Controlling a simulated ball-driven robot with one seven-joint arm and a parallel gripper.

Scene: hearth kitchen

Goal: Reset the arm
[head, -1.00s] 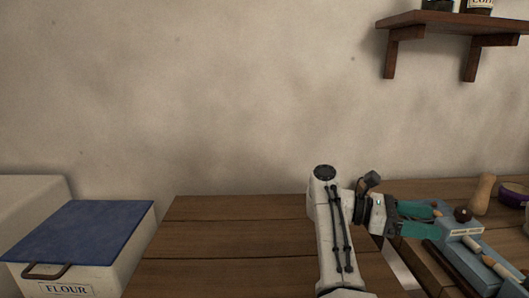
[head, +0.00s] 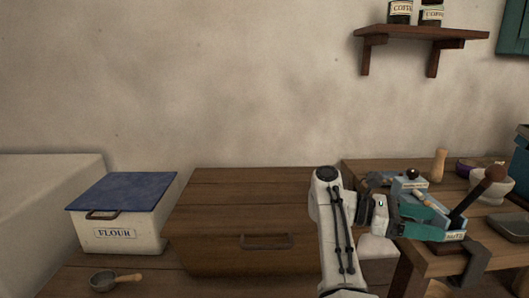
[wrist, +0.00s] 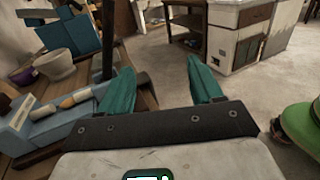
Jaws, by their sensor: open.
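My arm is in the right half of the head view, bent at a grey elbow. My gripper (head: 424,218) is at its right end, with teal fingers over the right-hand wooden counter. In the wrist view my gripper (wrist: 162,78) shows two teal fingers spread wide apart, with nothing between them. In the head view the fingers overlap a light blue box (head: 408,184), so I cannot tell whether they touch it.
A white flour box (head: 120,232) with a blue lid stands at left, with a scoop (head: 104,281) in front. A wooden box (head: 215,252) with a handle stands mid-counter. A mortar (head: 488,184) stands at right. The wrist view shows open floor (wrist: 172,62).

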